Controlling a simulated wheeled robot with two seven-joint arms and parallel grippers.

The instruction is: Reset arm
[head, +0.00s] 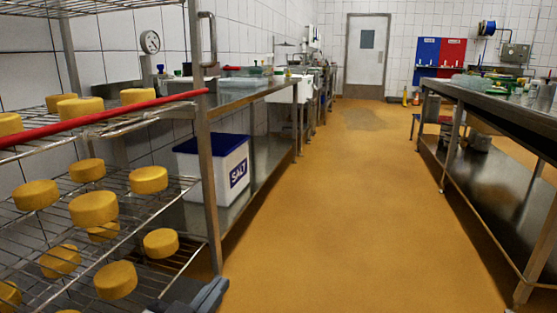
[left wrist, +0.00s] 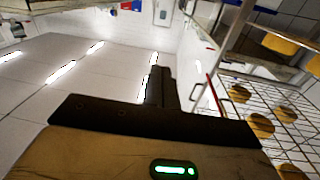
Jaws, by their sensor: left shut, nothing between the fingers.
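My left gripper (head: 205,296) shows as a dark grey shape at the bottom edge of the head view, just right of the wire rack. Most of it is cut off there. In the left wrist view the black fingers (left wrist: 158,82) are together with nothing between them. Round yellow cheeses sit on the wire rack (head: 215,225) to the left, among them one on the middle shelf (head: 94,208) and one lower down (head: 160,242). The rack and some cheeses (left wrist: 262,125) also show at the right of the left wrist view, apart from the fingers. My right gripper is not in view.
A red bar (head: 110,117) crosses the rack's front. A white salt bin with a blue lid (head: 215,170) stands under the left steel counter (head: 250,92). Another steel table (head: 490,105) runs along the right. The yellow floor (head: 350,200) between them is clear up to the door (head: 366,70).

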